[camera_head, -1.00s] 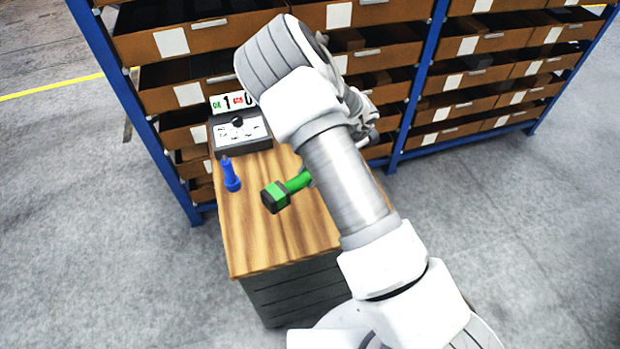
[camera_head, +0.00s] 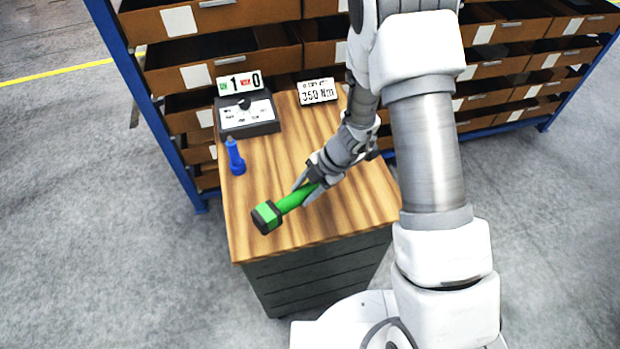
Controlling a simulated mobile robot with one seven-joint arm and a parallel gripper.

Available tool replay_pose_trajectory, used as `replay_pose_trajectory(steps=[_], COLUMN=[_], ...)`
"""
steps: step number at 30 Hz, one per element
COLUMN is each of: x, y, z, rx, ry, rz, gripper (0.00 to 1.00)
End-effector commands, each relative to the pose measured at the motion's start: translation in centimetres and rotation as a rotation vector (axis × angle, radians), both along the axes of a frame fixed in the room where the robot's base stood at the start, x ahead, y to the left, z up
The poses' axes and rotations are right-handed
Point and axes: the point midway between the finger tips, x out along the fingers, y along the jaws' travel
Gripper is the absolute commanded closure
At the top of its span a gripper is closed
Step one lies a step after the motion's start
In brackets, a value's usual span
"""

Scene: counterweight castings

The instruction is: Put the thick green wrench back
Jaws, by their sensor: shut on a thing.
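The wrench lies across the picture over the wooden top of the cabinet (camera_head: 262,170). I cannot tell whether it touches the top or is held a little above it.
A blue-framed shelf with brown bins (camera_head: 222,55) is behind. The front of the top is clear.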

Motion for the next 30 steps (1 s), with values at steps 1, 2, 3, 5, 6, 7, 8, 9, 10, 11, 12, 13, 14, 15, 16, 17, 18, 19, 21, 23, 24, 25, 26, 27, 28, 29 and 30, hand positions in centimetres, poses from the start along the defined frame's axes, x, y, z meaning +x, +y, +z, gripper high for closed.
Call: replay_pose_trajectory(steps=[1,2,3,5,6,7,8,9,10,11,12,13,14,15,16,17,18,19,21,23,24,25,26,27,28,29,30], x=[-0.6,-0.9,-1.3,-1.7,-1.9,-2.0,-2.1,-2.2,-2.2,-2.2,-2.2,-2.2,-2.2,-2.2,-2.2,-2.2,-2.2,-2.2,-2.2,-2.1,-2.1,-2.1,-2.1,-2.1,-2.1,-2.2,-2.2], y=[0.3,0.5,0.6,0.8,0.9,0.9,0.9,0.9,0.9,0.9,0.9,0.9,0.9,0.9,1.0,1.0,1.0,1.0,1.0,1.0,1.0,1.0,1.0,1.0,1.0,0.9,0.9], z=[-0.5,-0.6,-0.8,-1.1,-1.2,-1.2,-1.3,-1.5,-1.7,-2.1,-2.6,-3.0,-3.4,-3.9,-4.3,-4.5,-4.9,-5.1,-5.3,-5.3,-5.3,-5.3,-5.3,-5.3,-5.3,-5.4,-5.4], rx=[0.004,0.004,0.003,0.004,0.003,0.003,0.003,0.002,0.002,0.002,0.001,0.002,0.002,0.003,0.003,0.003,0.003,0.003,0.003,0.003,0.003,0.003,0.003,0.003,0.003,0.001,0.001], ry=[0.0,-0.001,-0.002,-0.002,-0.003,-0.003,-0.002,-0.003,-0.002,-0.001,0.0,-0.001,-0.001,0.0,0.0,-0.002,-0.001,-0.001,-0.003,-0.003,-0.003,-0.003,-0.003,-0.003,-0.003,-0.001,-0.001], rz=[-0.003,-0.002,-0.002,-0.002,-0.001,-0.001,-0.002,-0.003,-0.004,-0.002,-0.002,-0.004,-0.003,-0.003,-0.003,-0.002,-0.002,-0.003,-0.003,-0.002,-0.002,-0.002,-0.002,-0.002,-0.002,-0.002,-0.002], gripper=[1.0,1.0,1.0,1.0,1.0,1.0,1.0,1.0,1.0,1.0,1.0,1.0,1.0,1.0,1.0,1.0,1.0,1.0,1.0,1.0,1.0,1.0,1.0,1.0,1.0,0.53,0.46])
